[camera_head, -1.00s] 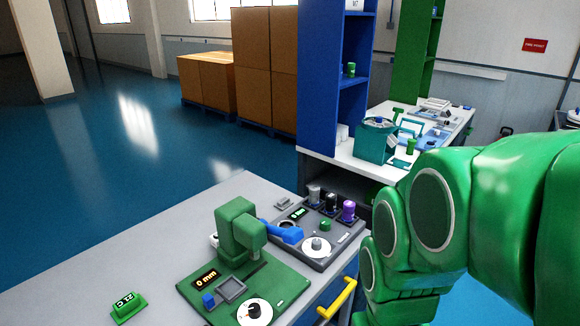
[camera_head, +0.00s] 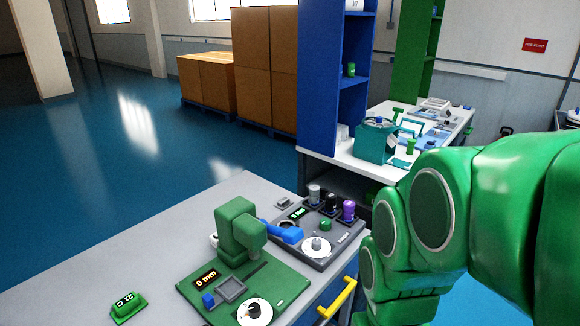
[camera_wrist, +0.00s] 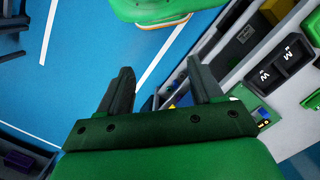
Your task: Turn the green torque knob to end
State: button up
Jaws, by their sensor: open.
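A small green knob (camera_head: 326,224) sits on top of a grey device (camera_head: 340,236) on the near bench in the head view. It stands just behind a white dial (camera_head: 317,247) with a grey knob. No torque label can be read. My gripper (camera_wrist: 159,70) shows in the wrist view with its two dark fingers apart and nothing between them. It hangs over blue floor, and the green knob does not show in that view. In the head view only my green arm shows at the right; the gripper is out of sight there.
Silver, black and purple cylinders (camera_head: 348,210) line the device's back edge. A yellow handle (camera_head: 338,298) juts from the bench front. The bench's left is mostly clear.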

jog(key=w+r+n, duration=0.1)
jog(key=w, duration=0.4)
jog(key=w+r+n, duration=0.1)
jog(key=w+n, duration=0.1)
jog(key=w, duration=0.4)
jog(key=w+r+n, duration=0.1)
jog(key=w, duration=0.4)
jog(key=shift+w+d, duration=0.15)
jog(key=shift+w, duration=0.2)
jog(key=n+t, duration=0.2)
jog(key=n, duration=1.2)
send_over(326, 221)
notch_tip(326, 221, down, 17)
jog(key=shift+f, duration=4)
jog(key=c, duration=1)
jog(key=shift+c, duration=0.2)
